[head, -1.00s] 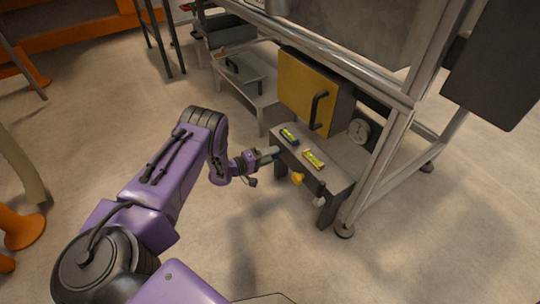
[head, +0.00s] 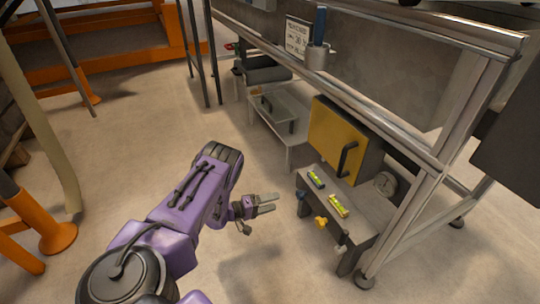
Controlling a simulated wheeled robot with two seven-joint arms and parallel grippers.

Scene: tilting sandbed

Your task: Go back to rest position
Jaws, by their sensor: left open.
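My left gripper (head: 266,203) is at the end of my purple left arm in the middle of the head view. Its two fingers are apart with nothing between them. It hangs in free space to the left of a low grey bench (head: 357,220), apart from it. My right gripper is not in view.
The bench carries two small spirit levels, one dark (head: 316,179) and one yellow (head: 339,206), with knobs on its front. A yellow door (head: 337,137) with a black handle stands behind. A metal frame table (head: 425,155) rises over it.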

